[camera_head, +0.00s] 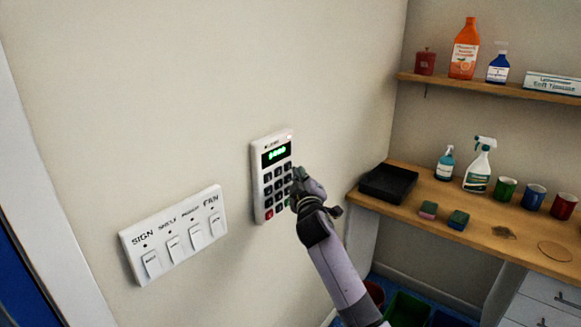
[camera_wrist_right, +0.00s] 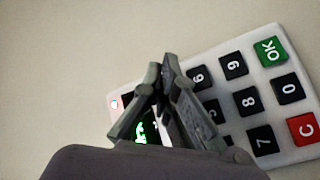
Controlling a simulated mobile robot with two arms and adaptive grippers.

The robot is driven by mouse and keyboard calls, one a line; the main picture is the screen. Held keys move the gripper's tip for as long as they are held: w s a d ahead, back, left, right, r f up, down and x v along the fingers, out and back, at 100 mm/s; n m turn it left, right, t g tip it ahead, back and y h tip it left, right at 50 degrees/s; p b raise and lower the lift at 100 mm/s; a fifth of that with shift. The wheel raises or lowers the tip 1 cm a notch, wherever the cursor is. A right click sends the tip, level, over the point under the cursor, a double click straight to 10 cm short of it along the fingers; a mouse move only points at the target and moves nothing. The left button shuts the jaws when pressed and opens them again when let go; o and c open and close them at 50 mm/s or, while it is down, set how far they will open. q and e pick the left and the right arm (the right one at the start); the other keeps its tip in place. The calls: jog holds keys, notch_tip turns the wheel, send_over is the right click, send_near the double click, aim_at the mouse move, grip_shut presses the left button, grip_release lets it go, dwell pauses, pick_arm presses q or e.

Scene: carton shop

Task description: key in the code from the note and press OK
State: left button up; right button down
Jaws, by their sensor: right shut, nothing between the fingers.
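The white keypad (camera_head: 257,195) is fixed to the wall in the head view, with dark number keys. Its display (camera_head: 276,154) is lit with green characters too small to read surely. In the right wrist view the keypad appears sideways, with the green OK key (camera_wrist_right: 268,52) at top right and the red C key (camera_wrist_right: 303,129) below. My right gripper (camera_head: 297,174) is shut and empty, its tips in front of the keypad's upper right keys; it also shows in the wrist view (camera_wrist_right: 168,62). I cannot tell whether the tips touch a key. No note is visible. My left gripper is out of view.
A switch panel (camera_head: 178,229) with several labelled switches is on the wall to the left. A wooden counter (camera_head: 405,205) on the right holds a black tray (camera_head: 388,182), bottles and mugs. A shelf (camera_head: 500,90) hangs above it.

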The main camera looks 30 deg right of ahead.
jog(key=s, duration=0.1)
jog(key=s+d+p, duration=0.1)
jog(key=s, duration=0.1)
jog(key=s+d+p, duration=0.1)
jog(key=shift+s, duration=0.35)
dwell(1.7)
